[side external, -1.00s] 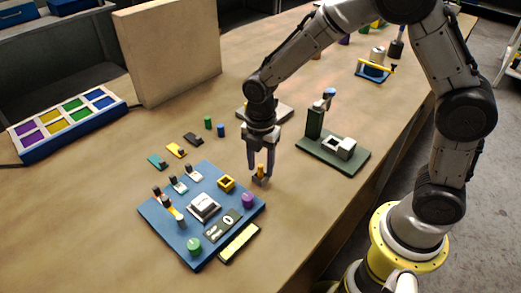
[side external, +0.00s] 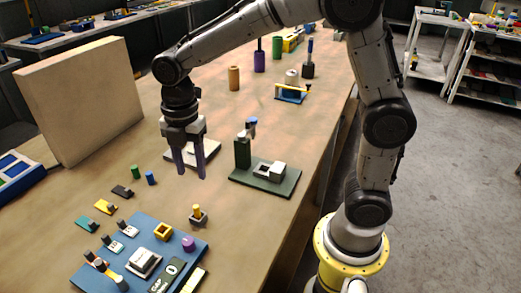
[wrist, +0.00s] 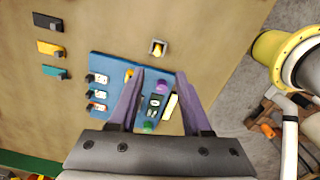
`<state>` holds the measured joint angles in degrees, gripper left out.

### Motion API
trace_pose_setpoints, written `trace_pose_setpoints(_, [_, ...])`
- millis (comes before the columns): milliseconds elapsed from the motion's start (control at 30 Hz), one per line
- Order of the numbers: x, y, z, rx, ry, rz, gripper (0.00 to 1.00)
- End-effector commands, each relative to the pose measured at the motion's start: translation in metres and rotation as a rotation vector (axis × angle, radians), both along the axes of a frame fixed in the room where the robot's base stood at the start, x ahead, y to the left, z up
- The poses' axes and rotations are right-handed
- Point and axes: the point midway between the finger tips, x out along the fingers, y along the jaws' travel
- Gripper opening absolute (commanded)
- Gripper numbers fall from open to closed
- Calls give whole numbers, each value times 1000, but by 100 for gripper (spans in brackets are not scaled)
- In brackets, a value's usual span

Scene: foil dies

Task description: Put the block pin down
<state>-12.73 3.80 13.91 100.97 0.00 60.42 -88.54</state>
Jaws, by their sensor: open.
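The block pin (side external: 197,214) has a yellow pin standing up from a grey block. It rests upright on the bare table just behind the blue board (side external: 112,251), apart from it. In the wrist view the block pin (wrist: 158,48) lies beyond my fingertips. My gripper (side external: 191,174) is open and empty, raised above the table behind the block pin and not touching it. Its two purple fingers (wrist: 160,76) stand well apart in the wrist view, with nothing between them but the board farther below.
A dark green stand (side external: 265,182) with a white block is right of my gripper. A pale plate (side external: 208,150) lies behind it. Green (side external: 135,171) and blue (side external: 150,177) cylinders stand to the left. Bare table surrounds the block pin.

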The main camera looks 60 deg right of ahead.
Motion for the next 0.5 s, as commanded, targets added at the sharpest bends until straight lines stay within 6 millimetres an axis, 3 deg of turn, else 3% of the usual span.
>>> trace_pose_setpoints(167, [-39, -25, 37, 43, -104, -360, 48])
trace_pose_setpoints(300, [-87, -48, 59, 119, -195, -764, 48])
trace_pose_setpoints(500, [-150, -70, 67, 277, -297, -1305, 48])
